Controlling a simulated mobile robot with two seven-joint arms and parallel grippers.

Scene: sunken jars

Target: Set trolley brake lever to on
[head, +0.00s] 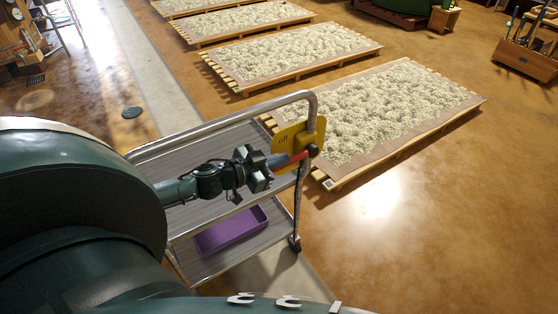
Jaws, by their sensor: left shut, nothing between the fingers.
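The trolley (190,143) is a silver metal frame with ribbed shelves and a tall bent handle. A yellow brake plate (312,134) with the word "off" is fixed at its right end, near the handle. The brake lever (292,161) is red, with a dark round knob or pivot at its right end. My left gripper (268,171) is shut and empty, close to the lever's left end; I cannot tell whether it touches. The gripper and wrist hide part of the plate, including any other lettering. My right gripper does not show.
A purple tray (232,229) lies on the trolley's lower shelf. Low wooden pallets (385,110) with pale, lumpy material stand behind and to the right. A wooden tool crate (524,60) stands at the far right. The brown floor at lower right is clear.

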